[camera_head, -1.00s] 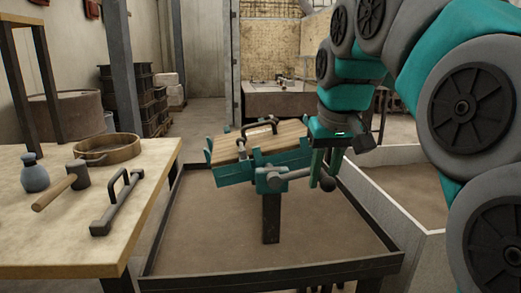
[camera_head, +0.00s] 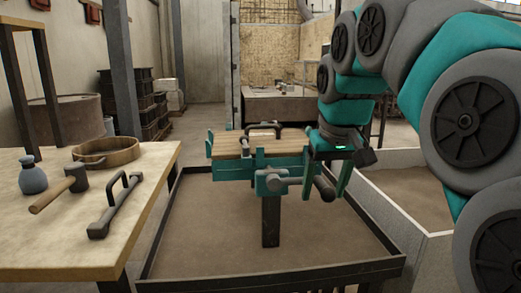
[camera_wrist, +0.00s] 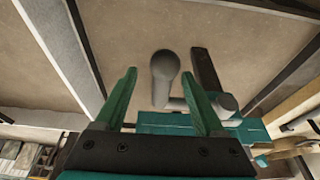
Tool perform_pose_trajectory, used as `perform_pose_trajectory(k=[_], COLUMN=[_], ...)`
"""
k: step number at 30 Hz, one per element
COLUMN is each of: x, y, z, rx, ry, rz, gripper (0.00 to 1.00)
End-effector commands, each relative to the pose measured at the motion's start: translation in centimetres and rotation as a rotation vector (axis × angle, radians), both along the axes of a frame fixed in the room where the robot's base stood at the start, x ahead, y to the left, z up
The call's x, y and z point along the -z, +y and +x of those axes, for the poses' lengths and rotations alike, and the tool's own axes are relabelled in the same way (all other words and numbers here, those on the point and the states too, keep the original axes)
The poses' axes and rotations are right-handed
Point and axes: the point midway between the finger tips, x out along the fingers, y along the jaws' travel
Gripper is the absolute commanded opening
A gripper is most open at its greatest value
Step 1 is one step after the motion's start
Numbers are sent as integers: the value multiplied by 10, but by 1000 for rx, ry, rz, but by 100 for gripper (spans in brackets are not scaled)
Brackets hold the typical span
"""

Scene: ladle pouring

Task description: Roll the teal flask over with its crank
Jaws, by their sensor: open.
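The teal flask (camera_head: 232,172) sits level on its stand in the middle of the head view. A wooden board (camera_head: 228,148) with a dark handle (camera_head: 264,128) lies on top of it. The grey crank (camera_head: 277,183) is on the flask's near side, its arm pointing right to a rounded handle (camera_head: 324,187). My gripper (camera_head: 326,188) is open, with one finger on each side of that handle. In the wrist view the handle (camera_wrist: 165,75) shows between the parted fingertips (camera_wrist: 160,75), with visible gaps. Whether a finger touches it I cannot tell.
The stand rises from a dark-rimmed sand tray (camera_head: 270,272). A wooden table (camera_head: 75,240) at left bears a blue-grey jar (camera_head: 32,177), a mallet (camera_head: 60,188), a round sieve (camera_head: 108,150) and a handled bar (camera_head: 115,207). A pale-walled sand bin (camera_head: 425,240) stands at right.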

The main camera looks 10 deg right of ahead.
Motion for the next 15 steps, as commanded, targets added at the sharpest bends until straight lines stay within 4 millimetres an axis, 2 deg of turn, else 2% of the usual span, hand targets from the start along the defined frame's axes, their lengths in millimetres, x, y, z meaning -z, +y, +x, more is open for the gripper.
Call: perform_pose_trajectory(k=[8,15], x=[-1,-15], y=[0,1], z=[0,-5], rx=[0,0], ry=[-1,-2], rz=[1,1], gripper=[75,75])
